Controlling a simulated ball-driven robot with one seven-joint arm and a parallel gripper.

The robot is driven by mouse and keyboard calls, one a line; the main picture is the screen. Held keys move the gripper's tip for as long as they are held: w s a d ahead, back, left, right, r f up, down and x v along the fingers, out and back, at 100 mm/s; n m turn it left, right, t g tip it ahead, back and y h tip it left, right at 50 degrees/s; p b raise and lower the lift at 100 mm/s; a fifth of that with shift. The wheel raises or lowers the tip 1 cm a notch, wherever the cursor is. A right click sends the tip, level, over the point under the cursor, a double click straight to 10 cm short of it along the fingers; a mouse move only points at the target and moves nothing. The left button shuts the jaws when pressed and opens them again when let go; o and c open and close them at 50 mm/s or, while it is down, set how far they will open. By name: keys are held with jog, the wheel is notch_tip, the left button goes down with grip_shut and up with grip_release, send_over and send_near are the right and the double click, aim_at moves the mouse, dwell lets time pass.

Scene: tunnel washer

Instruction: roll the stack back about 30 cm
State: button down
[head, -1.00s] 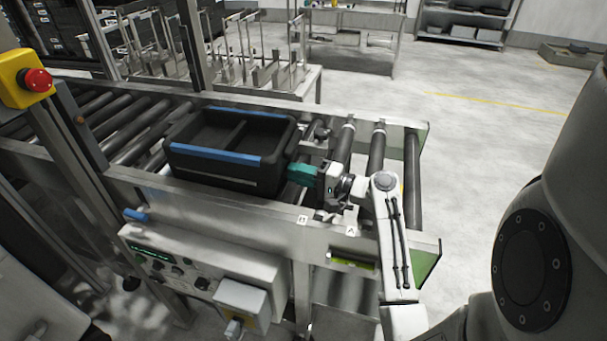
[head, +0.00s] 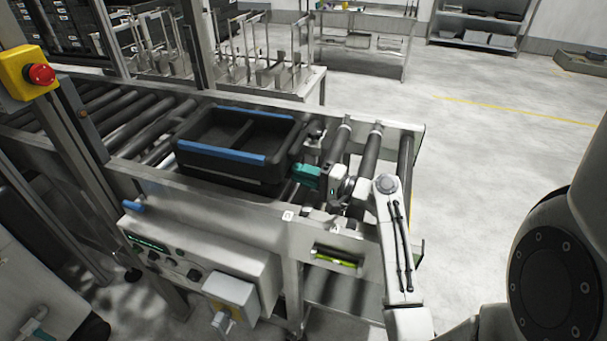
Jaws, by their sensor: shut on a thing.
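The stack (head: 225,168) is black crates with blue strips along the rim. It sits level on the conveyor rollers, left of my gripper; how many crates it has is hard to tell. The top crate is open, with a divider, and looks empty. My gripper (head: 306,175), with teal fingers, is at the stack's right end near the rim, shut on it. The exact grip is hidden behind the fingers.
The roller conveyor (head: 362,152) has bare rollers right of the stack, up to its open end. A side rail (head: 235,207) runs along the front. A control box (head: 190,262) hangs below, and an emergency stop (head: 40,75) is at upper left.

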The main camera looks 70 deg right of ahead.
jog(key=c, duration=0.9)
grip_release()
jog(key=s+b, duration=0.1)
jog(key=s, duration=0.4)
jog(key=s+b, duration=0.1)
jog(key=s, duration=0.4)
jog(key=shift+s+a, duration=0.2)
jog(key=shift+s, duration=0.2)
